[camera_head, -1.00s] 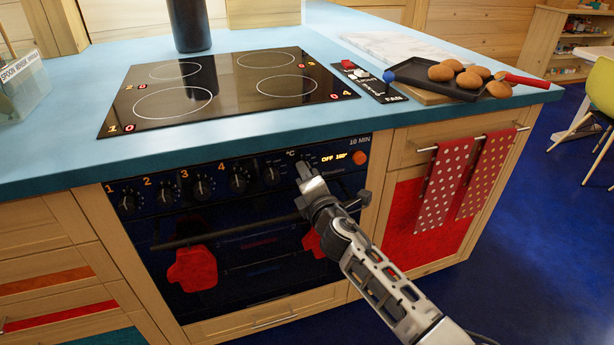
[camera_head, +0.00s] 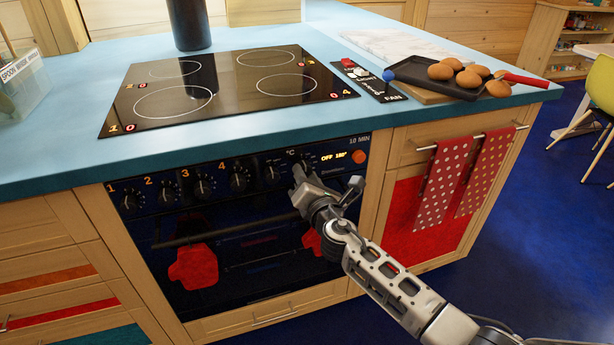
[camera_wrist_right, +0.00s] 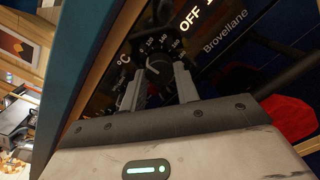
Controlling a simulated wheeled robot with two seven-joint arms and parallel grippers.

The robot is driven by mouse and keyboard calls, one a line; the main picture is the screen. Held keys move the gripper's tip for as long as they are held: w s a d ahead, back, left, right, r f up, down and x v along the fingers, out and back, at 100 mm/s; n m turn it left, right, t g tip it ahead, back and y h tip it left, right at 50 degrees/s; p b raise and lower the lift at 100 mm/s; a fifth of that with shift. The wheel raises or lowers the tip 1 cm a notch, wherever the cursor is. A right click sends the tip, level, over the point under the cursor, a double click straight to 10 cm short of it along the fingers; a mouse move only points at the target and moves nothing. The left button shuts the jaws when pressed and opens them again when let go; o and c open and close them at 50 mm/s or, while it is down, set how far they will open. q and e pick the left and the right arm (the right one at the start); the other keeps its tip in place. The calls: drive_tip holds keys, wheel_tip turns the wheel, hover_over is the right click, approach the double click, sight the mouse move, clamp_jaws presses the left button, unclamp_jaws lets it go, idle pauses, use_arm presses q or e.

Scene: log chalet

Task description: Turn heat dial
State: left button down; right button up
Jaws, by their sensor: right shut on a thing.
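The heat dial (camera_wrist_right: 158,68) is a round black knob with a pale pointer line. It sits on the oven's dark control panel (camera_head: 220,182), beside a "°C" mark and a ring of numbers. My right gripper (camera_head: 299,170) reaches to this dial and largely hides it in the head view. In the right wrist view, the gripper's two fingers (camera_wrist_right: 158,82) stand on either side of the knob and are shut on it. My left gripper is out of view.
Several other knobs (camera_head: 203,188) line the panel to the left. The oven handle (camera_head: 215,232), with red mitts (camera_head: 193,266), runs below. Above are the blue counter (camera_head: 60,150), the glass hob (camera_head: 225,90) and a black tray (camera_head: 430,77) of buns.

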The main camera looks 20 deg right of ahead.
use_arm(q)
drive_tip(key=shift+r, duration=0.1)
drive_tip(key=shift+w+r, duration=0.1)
use_arm(e)
drive_tip(key=o, duration=1)
drive_tip(key=shift+s, duration=0.1)
drive_tip(key=shift+s, duration=0.3)
use_arm(q)
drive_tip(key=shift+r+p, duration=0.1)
drive_tip(key=shift+p, duration=0.4)
use_arm(e)
drive_tip(key=s, duration=1.5)
drive_tip(key=shift+s+r, duration=0.1)
drive_tip(key=shift+r, duration=0.1)
